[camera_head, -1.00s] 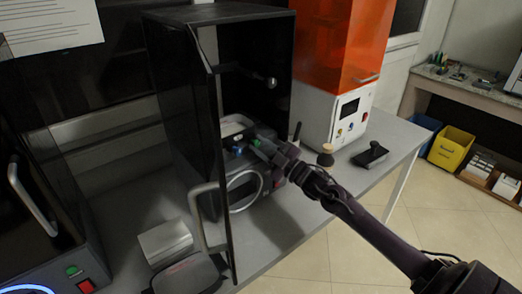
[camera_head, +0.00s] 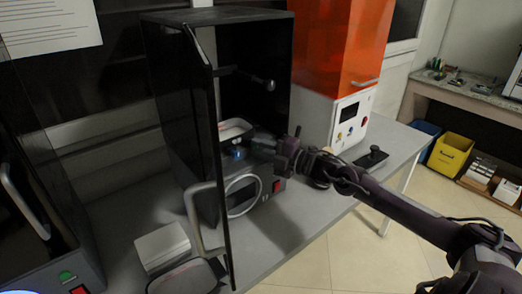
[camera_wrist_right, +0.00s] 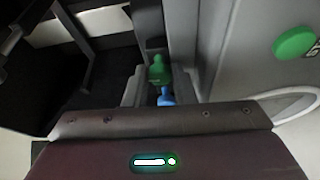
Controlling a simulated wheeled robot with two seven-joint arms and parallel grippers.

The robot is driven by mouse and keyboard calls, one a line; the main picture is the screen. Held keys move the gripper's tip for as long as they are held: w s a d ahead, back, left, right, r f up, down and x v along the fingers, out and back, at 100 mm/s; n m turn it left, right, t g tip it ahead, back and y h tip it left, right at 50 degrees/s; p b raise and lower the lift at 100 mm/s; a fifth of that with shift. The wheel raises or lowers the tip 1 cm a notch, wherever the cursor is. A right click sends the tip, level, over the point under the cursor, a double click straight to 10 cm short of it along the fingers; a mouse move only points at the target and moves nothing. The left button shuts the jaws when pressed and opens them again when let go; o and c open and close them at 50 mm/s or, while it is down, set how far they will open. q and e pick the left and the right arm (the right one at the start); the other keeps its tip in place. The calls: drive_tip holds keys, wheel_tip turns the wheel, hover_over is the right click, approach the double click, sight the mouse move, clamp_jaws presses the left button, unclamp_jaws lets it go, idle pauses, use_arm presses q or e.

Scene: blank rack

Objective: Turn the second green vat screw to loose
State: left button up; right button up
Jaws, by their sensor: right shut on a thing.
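The vat (camera_head: 236,130) is a pale tray inside the black cabinet with its door open. My right gripper (camera_head: 262,142) reaches in from the right, beside the vat's front. In the right wrist view its two fingers (camera_wrist_right: 159,84) are closed around a green vat screw (camera_wrist_right: 158,69). A blue part (camera_wrist_right: 166,97) shows just below that screw, and a blue spot (camera_head: 238,153) shows at the vat's front in the head view. A larger round green knob (camera_wrist_right: 295,42) is at the upper right, apart from the fingers. The screw's turn angle cannot be read.
The open glass door's handle (camera_head: 203,222) stands left of my right gripper. An orange-hooded printer (camera_head: 342,40) is behind my right wrist. A black-handled tool (camera_head: 371,158) lies on the bench at right. A grey box (camera_head: 162,246) sits at front left.

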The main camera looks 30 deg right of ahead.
sight(258, 148)
drive_tip(key=shift+f+n, duration=0.15)
drive_tip(key=shift+n, duration=0.15)
drive_tip(key=o, duration=0.9)
drive_tip(key=shift+o, duration=0.2)
drive_tip(key=shift+s+d, duration=0.3)
drive_tip(key=shift+s, duration=0.2)
drive_tip(key=v, duration=0.3)
drive_tip(key=shift+s, duration=0.2)
drive_tip(key=shift+p+v, duration=0.55)
drive_tip(key=shift+v, duration=1.1)
